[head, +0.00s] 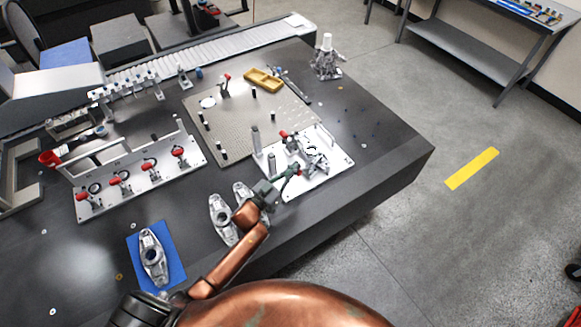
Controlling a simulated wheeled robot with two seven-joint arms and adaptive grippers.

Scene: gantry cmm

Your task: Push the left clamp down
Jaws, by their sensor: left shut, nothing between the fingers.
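A white fixture plate (335,170) lies on the dark table near its right front corner and carries metal posts and toggle clamps. One red-tipped clamp handle (284,134) shows on the plate's back left side. A second red tip (298,168) shows beside my left gripper's fingers. I cannot tell for certain which of these is the left clamp. My left gripper (293,171) is shut and empty over the left front part of the plate, at or very near the second red tip. The gripper hides part of the clamp there, and contact is unclear.
Metal castings (222,218) lie beside my left forearm, and another casting (153,257) lies on a blue mat (172,265). A panel with several red-handled clamps (150,190) stands at left. A perforated plate (235,130) lies behind the fixture. The table's right corner is clear.

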